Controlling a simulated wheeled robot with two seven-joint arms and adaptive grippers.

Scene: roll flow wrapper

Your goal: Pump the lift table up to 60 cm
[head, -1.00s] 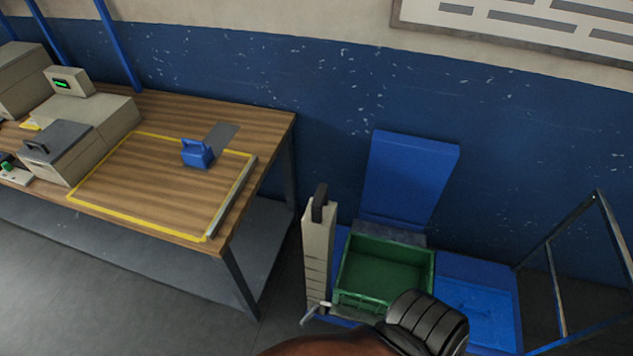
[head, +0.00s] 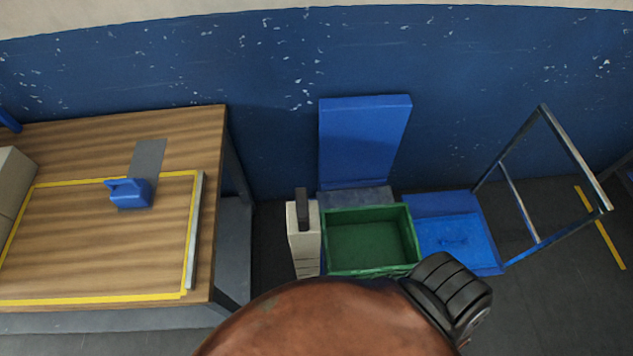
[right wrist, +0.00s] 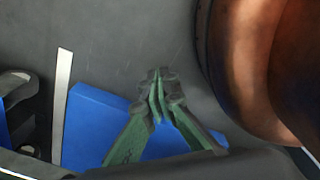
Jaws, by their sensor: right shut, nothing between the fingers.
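In the head view a blue platform (head: 465,238) stands low on the floor with a metal push frame (head: 588,170) at its right end. I take it for the lift table. An empty green crate (head: 415,240) sits at its left part. A pump pedal cannot be made out, and my arm hides the front of the table. My right gripper (right wrist: 158,80) shows in the right wrist view, its green fingers shut and empty. A blue surface (right wrist: 90,115) lies behind and below the fingers; contact cannot be told. My left gripper is not in view.
A wooden workbench (head: 90,250) with a yellow outline and a blue handled block (head: 130,192) stands at left. A beige post (head: 305,245) with a dark top stands beside the crate. A blue panel (head: 360,140) stands against the wall.

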